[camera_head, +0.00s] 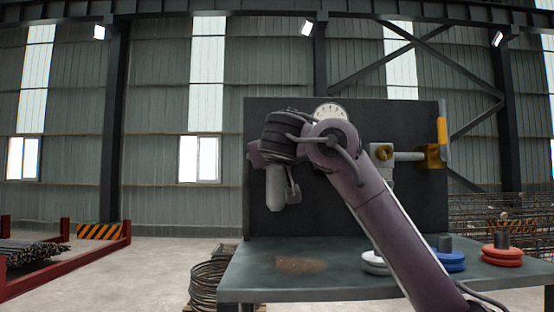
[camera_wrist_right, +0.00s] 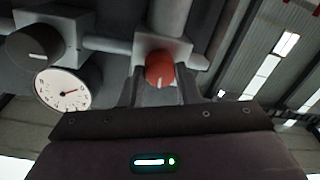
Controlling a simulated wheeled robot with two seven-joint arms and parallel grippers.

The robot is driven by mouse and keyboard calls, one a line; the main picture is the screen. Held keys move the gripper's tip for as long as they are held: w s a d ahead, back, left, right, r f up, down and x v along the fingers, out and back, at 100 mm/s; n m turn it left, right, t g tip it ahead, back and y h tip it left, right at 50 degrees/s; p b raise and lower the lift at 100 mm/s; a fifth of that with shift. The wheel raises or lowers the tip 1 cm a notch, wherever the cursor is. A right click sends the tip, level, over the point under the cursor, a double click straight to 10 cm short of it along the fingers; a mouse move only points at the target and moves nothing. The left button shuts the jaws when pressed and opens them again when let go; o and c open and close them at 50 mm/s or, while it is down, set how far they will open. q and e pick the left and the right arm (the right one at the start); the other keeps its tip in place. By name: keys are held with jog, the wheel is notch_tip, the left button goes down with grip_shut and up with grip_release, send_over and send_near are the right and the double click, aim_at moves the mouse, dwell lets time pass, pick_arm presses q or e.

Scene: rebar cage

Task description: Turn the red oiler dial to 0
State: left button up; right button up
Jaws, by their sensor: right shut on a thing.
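The dial's scale and reading are too small to tell. In the head view my right arm comes in from the right and hides the red dial and the gripper fingers. My left gripper is not in view.
A dark panel (camera_head: 420,205) stands behind a bench (camera_head: 330,280). A white gauge (camera_head: 330,112), a grey bowl (camera_head: 275,190) and a yellow-handled valve (camera_head: 435,155) are on the panel. A black knob (camera_wrist_right: 33,46) is left of the red dial. White, blue (camera_head: 448,262) and red discs lie on the bench.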

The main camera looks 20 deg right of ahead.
jog(key=shift+n+p, duration=0.45)
jog(key=shift+n, duration=3.25)
jog(key=o, duration=1)
jog(key=shift+w, duration=0.1)
jog(key=shift+c, duration=0.2)
